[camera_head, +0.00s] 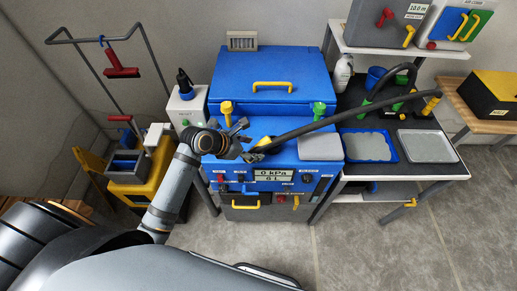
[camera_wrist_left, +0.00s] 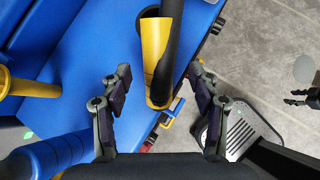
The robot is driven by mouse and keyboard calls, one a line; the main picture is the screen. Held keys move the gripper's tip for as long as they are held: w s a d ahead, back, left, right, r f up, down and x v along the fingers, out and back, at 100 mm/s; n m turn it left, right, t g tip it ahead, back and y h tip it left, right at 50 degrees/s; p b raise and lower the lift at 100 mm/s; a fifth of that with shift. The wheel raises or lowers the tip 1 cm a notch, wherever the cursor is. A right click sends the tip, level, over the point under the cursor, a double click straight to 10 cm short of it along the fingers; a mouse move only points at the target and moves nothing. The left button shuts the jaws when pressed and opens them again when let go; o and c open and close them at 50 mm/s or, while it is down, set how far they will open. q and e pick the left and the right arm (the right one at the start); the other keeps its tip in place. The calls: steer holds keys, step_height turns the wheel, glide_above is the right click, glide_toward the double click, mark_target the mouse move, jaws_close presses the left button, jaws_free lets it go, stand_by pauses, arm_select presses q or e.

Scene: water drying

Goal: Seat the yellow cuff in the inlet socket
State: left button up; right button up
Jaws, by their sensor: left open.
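The yellow cuff (camera_head: 263,142) is at the end of the black hose (camera_head: 345,118), over the front part of the blue machine (camera_head: 265,75). In the left wrist view the yellow cuff (camera_wrist_left: 155,62) lies between the fingers, with black hose along its right side. My left gripper (camera_head: 238,142) is open around the cuff; gaps show on both sides in the left wrist view (camera_wrist_left: 159,90). A dark round opening (camera_wrist_left: 149,11) shows beyond the cuff on the blue surface; I cannot tell if it is the inlet socket.
A yellow fitting (camera_head: 225,108) and a green one (camera_head: 318,111) stand on the machine's sides. A grey pad (camera_head: 320,148) lies right of the cuff. The right-hand black table holds trays (camera_head: 417,146), a blue cup (camera_head: 375,77) and a white bottle (camera_head: 343,72).

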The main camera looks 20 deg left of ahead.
mark_target(255, 149)
arm_select(q)
steer(key=x, duration=0.4)
steer(key=shift+a+f, duration=0.1)
steer(key=shift+f, duration=0.25)
jaws_close()
steer(key=shift+r, duration=0.1)
